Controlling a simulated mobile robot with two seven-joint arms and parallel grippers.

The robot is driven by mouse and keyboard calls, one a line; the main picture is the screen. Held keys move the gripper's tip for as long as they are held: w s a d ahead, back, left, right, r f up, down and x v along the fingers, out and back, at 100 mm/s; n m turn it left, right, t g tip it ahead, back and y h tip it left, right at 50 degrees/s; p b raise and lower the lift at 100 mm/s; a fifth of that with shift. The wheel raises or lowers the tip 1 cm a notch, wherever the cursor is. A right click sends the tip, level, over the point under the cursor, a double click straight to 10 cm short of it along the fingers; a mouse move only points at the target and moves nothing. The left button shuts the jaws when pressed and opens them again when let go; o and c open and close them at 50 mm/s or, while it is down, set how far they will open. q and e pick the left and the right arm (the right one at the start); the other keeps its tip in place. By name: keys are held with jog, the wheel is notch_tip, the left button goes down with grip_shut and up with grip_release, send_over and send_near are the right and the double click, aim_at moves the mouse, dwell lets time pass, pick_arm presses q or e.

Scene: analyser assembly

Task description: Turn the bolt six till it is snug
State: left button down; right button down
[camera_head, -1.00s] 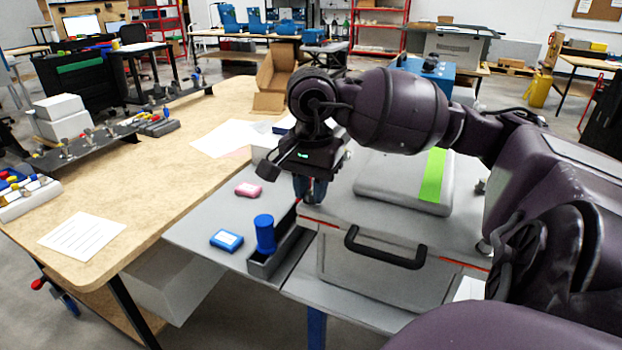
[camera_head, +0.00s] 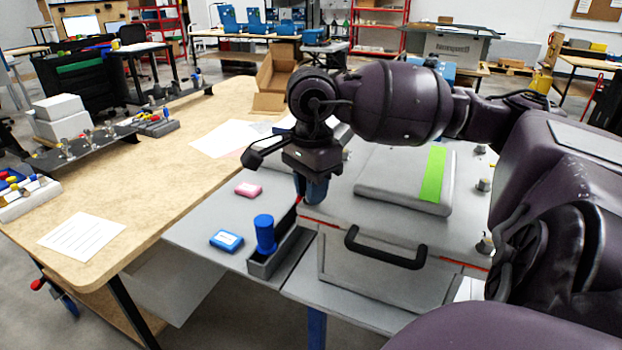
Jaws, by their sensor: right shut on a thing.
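My right gripper (camera_head: 313,200) points down at the front left corner of the grey analyser lid (camera_head: 345,208). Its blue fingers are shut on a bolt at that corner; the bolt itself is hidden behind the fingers. No number can be read on it, so I cannot tell from markings that it is bolt six, nor how snug it is. Other bolts with grey heads stand along the lid's right side: a front one (camera_head: 485,245), a middle one (camera_head: 484,185) and a far one (camera_head: 481,149). My left gripper is not in view.
A black handle (camera_head: 385,252) sticks out of the analyser's front. Left of it are a grey holder (camera_head: 262,268) with a blue cylinder (camera_head: 265,232), a blue box (camera_head: 226,240) and a pink block (camera_head: 248,189). A raised cover with a green strip (camera_head: 433,175) lies on the lid.

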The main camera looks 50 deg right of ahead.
jog(key=m, duration=0.5)
jog(key=shift+m, duration=0.3)
jog(key=m, duration=1.1)
jog(key=shift+w+r+m+b, duration=0.1)
jog(key=shift+m+b, duration=0.2)
jog(key=shift+m, duration=0.1)
jog(key=m, duration=0.6)
jog(key=m+b, duration=0.1)
jog(key=m, duration=0.5)
jog(key=shift+m, duration=0.4)
jog(key=m, duration=0.4)
jog(key=shift+b, duration=0.4)
jog(key=m, duration=0.5)
jog(key=shift+m+b, duration=0.3)
jog(key=shift+b, duration=0.1)
jog(key=shift+d+m+b, duration=0.1)
jog(key=shift+m+b, duration=0.6)
jog(key=shift+m, duration=1.3)
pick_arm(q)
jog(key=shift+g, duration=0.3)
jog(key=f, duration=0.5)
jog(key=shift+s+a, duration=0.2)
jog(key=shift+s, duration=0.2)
pick_arm(e)
jog(key=shift+m, duration=0.6)
pick_arm(q)
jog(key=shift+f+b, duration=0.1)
jog(key=shift+b, duration=0.3)
pick_arm(e)
jog(key=shift+m, duration=0.3)
